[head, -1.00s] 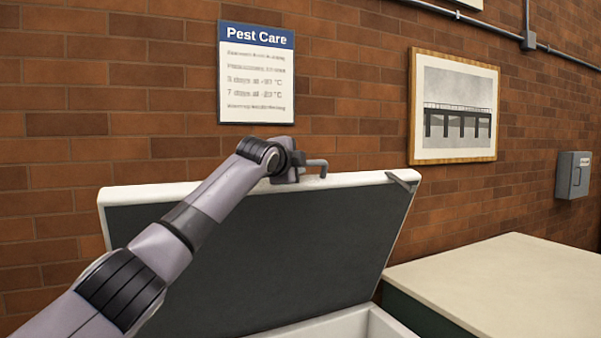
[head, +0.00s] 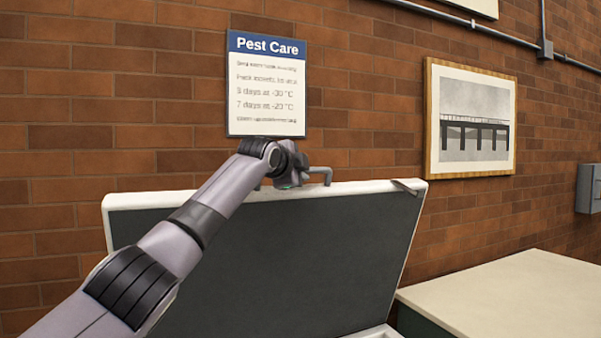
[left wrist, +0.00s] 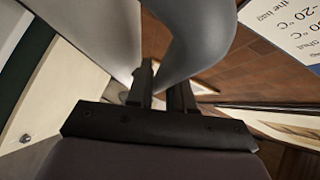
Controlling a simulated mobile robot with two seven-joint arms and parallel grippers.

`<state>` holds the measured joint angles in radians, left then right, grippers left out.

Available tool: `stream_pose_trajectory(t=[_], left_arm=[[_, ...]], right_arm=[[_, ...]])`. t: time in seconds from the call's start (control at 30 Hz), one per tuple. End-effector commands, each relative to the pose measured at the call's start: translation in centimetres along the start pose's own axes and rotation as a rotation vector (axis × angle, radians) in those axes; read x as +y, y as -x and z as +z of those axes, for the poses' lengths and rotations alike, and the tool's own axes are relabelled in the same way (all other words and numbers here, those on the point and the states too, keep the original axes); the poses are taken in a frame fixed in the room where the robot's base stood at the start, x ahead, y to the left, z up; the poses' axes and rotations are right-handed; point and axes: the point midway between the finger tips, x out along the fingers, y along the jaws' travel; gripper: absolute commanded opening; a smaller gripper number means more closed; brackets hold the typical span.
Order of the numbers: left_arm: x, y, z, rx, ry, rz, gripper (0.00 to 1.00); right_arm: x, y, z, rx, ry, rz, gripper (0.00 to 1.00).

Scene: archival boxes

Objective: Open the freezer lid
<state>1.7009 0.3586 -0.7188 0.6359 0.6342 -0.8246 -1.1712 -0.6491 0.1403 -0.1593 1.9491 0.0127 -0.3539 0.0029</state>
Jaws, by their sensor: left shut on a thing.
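The freezer lid (head: 300,262) stands raised and steeply tilted, its dark grey inner face toward me and its white rim along the top. A grey bar handle (head: 322,171) sits at the lid's upper edge. My left gripper (head: 296,178) is at that handle, shut on it; the arm hides part of the lid's left side. In the left wrist view, the fingers (left wrist: 168,95) close at the large, blurred grey handle (left wrist: 195,45). A little of the freezer's white body rim (head: 378,333) shows below the lid. My right gripper is not in view.
A pale-topped table or cabinet (head: 510,295) stands right of the freezer. The brick wall behind carries a "Pest Care" sign (head: 267,85), a framed bridge picture (head: 472,120) and a grey box (head: 588,188). The lid's top edge is close to the wall.

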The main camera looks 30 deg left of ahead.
Motion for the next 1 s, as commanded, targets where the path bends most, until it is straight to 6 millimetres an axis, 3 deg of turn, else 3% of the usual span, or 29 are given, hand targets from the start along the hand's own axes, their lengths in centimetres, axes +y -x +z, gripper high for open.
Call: stream_pose_trajectory(t=[0.1, 0.13, 0.17, 0.63, 1.0], left_arm=[[-0.1, 0.0, 0.0, -0.001, 0.000, -0.002, 0.00], [-0.1, 0.0, 0.0, -0.001, 0.000, -0.002, 0.31], [-0.1, 0.0, 0.0, -0.001, 0.000, -0.002, 0.40], [0.2, 0.6, 0.1, 0.001, 0.000, -0.001, 0.40], [0.2, 4.4, 0.1, 0.000, 0.000, -0.004, 0.40]], right_arm=[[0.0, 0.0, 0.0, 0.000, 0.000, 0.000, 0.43], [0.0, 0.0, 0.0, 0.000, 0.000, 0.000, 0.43], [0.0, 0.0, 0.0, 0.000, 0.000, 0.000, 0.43], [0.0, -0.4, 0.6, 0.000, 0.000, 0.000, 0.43], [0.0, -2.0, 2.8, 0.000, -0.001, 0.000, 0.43]])
